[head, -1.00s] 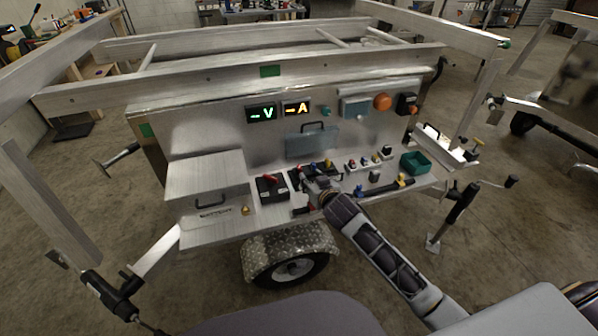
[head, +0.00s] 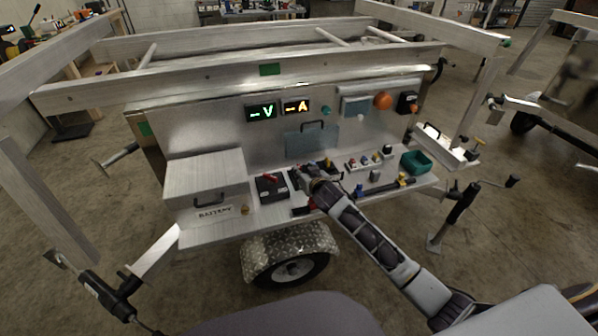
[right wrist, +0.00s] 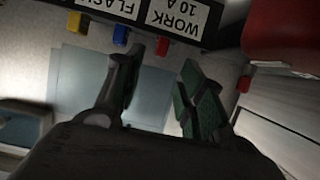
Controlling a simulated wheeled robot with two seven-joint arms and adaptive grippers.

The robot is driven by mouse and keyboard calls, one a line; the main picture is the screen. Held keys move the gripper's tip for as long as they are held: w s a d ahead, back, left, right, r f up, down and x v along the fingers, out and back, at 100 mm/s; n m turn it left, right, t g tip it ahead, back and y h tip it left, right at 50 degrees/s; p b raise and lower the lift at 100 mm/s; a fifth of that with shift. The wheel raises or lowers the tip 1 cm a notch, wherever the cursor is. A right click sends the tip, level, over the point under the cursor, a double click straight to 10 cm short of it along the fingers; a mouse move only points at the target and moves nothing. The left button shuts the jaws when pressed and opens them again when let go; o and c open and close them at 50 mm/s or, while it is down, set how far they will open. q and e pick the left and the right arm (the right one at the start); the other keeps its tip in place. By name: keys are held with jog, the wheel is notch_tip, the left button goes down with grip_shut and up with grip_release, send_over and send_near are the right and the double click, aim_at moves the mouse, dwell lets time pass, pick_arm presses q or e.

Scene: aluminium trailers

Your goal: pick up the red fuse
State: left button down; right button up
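In the right wrist view, a small red fuse (right wrist: 162,45) sticks out from a black block (right wrist: 180,20) at the "WORK 10 A" label. A blue fuse (right wrist: 120,35) and a yellow fuse (right wrist: 75,22) stand in the same row to its left. My right gripper (right wrist: 160,60) is open, with the red fuse between and just beyond its fingertips, apart from both. In the head view, my right gripper (head: 299,180) is at the trailer shelf and hides most of the fuse block. My left gripper is not in view.
A large red part (right wrist: 285,35) and a smaller red piece (right wrist: 243,84) lie right of the fingers in the wrist view. A battery box (head: 205,180), a black unit with a red lever (head: 271,187) and a green bin (head: 415,162) stand on the shelf.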

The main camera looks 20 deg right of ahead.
aim_at(301, 168)
jog(key=shift+w, duration=0.2)
jog(key=shift+x, duration=0.75)
jog(key=shift+w+f+b, duration=0.35)
jog(key=shift+w+f, duration=0.1)
jog(key=shift+w, duration=0.15)
jog(key=shift+w+f, duration=0.3)
jog(key=shift+w, duration=0.3)
jog(key=shift+w+f, duration=0.15)
jog(key=shift+w, duration=0.25)
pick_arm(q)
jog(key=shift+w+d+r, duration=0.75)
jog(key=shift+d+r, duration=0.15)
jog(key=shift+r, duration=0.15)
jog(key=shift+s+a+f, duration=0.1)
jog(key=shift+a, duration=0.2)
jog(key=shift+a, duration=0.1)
pick_arm(e)
jog(key=c, duration=0.8)
